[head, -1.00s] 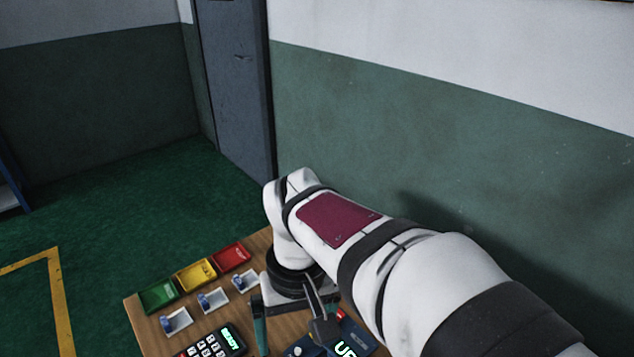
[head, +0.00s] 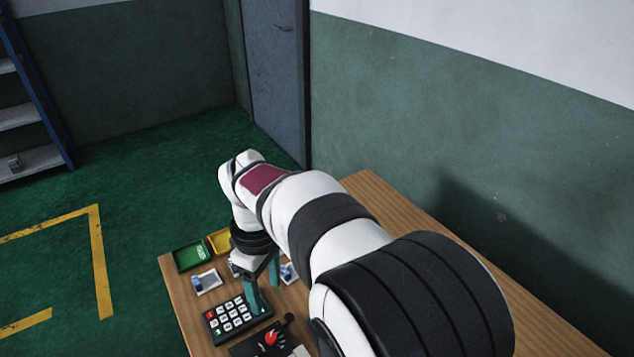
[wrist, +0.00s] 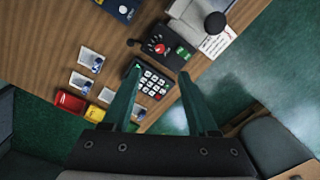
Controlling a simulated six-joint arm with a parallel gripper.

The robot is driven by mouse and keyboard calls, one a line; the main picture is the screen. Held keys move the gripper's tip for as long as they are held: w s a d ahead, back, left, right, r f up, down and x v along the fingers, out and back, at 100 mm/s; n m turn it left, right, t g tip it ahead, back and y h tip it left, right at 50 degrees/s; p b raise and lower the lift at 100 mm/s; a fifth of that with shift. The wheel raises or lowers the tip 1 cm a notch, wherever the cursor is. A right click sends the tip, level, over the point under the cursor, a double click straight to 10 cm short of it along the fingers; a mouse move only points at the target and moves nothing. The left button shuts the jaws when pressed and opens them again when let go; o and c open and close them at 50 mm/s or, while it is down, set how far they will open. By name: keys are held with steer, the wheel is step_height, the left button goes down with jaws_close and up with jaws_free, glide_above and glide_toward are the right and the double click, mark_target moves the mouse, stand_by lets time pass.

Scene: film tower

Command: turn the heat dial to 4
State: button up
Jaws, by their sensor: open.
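My gripper (head: 263,297) is open and empty, with two teal fingers pointing down over the wooden table at the right edge of the keypad. In the wrist view my gripper (wrist: 160,73) has its fingertips apart, with the keypad between and beyond them. A black box with a red knob (head: 271,338) is near the table's front; its red knob (wrist: 159,47) also shows in the wrist view, just beyond the fingertips. A dark blue box (wrist: 124,9) is cut off at the top of the wrist view. I cannot tell which control is the heat dial, and no number is legible.
The keypad (head: 231,318) lies on the wooden table (head: 186,318). A green tray (head: 190,256), a yellow tray (head: 219,241) and small white switch plates (head: 206,281) are behind it. A printed paper (wrist: 217,41) lies beside a grey cylinder with a dark top (wrist: 215,22).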

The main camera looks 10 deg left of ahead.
mark_target(271, 336)
steer(key=f, duration=1.6)
steer(key=shift+s+a, duration=0.15)
steer(key=shift+a, duration=0.25)
jaws_close()
